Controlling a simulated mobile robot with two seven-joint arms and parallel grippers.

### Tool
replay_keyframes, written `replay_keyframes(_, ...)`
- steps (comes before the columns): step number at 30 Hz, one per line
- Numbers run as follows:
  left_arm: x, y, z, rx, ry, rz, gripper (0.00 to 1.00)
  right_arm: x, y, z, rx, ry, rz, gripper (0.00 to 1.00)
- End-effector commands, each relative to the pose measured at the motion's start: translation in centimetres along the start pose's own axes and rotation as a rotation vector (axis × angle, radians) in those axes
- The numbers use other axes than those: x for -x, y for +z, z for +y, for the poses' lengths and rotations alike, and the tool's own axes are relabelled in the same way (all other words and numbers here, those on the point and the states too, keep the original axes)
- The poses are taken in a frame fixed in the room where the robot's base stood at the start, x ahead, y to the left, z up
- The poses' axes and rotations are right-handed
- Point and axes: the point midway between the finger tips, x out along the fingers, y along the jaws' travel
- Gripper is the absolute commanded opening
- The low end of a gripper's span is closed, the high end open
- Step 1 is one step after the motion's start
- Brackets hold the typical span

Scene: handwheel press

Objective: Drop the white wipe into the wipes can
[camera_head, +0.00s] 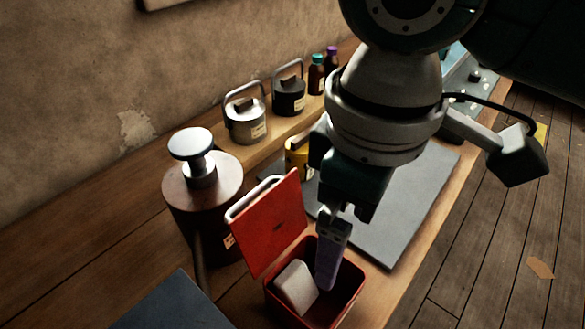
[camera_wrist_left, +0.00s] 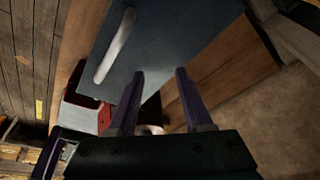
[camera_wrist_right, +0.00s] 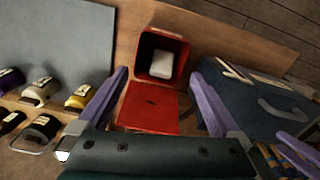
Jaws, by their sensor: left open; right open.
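The red wipes can (camera_head: 352,302) stands on the bench with its red lid (camera_head: 268,225) swung open. The white wipe (camera_head: 296,287) is inside the can, tilted against a wall. The right wrist view also shows the wipe (camera_wrist_right: 162,65) inside the can (camera_wrist_right: 178,47), apart from my fingers. My right gripper (camera_head: 330,250) is open, with its fingers at the can's mouth in the head view. My left gripper (camera_wrist_left: 160,72) is open and empty above a blue-grey case, outside the head view.
The blue-grey case (camera_wrist_right: 245,115) with a handle stands beside the can. A round brown press with a metal knob (camera_head: 192,148) stands left of the lid. A grey mat (camera_head: 420,190), lidded canisters (camera_head: 245,118) and small bottles (camera_head: 317,75) are farther back.

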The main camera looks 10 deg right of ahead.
Motion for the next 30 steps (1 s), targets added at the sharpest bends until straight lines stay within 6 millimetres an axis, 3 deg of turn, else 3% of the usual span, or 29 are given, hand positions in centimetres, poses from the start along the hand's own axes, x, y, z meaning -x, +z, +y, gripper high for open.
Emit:
replay_keyframes(3, 0.1, -0.1, 0.0, 0.0, 0.0, 0.0, 0.5, 2.3, -0.1, 0.1, 0.0, 0.002, 0.004, 1.0)
replay_keyframes(10, 0.2, -0.1, 0.0, 0.0, 0.0, 0.001, 0.5, 4.4, 0.0, 0.0, -0.001, 0.001, 0.0, 1.0)
replay_keyframes(23, 0.2, -0.1, 0.2, 0.01, 0.007, 0.002, 0.5, 4.4, 0.0, -0.1, 0.0, -0.003, 0.003, 1.0)
replay_keyframes(26, 0.2, -0.2, 0.3, 0.01, 0.008, 0.003, 0.5, 3.9, -0.2, -1.3, 0.001, -0.026, 0.035, 1.0)
replay_keyframes(30, 0.2, -0.2, 0.3, 0.01, 0.008, 0.003, 0.5, 2.8, -0.6, -4.4, -0.031, -0.094, 0.155, 1.0)
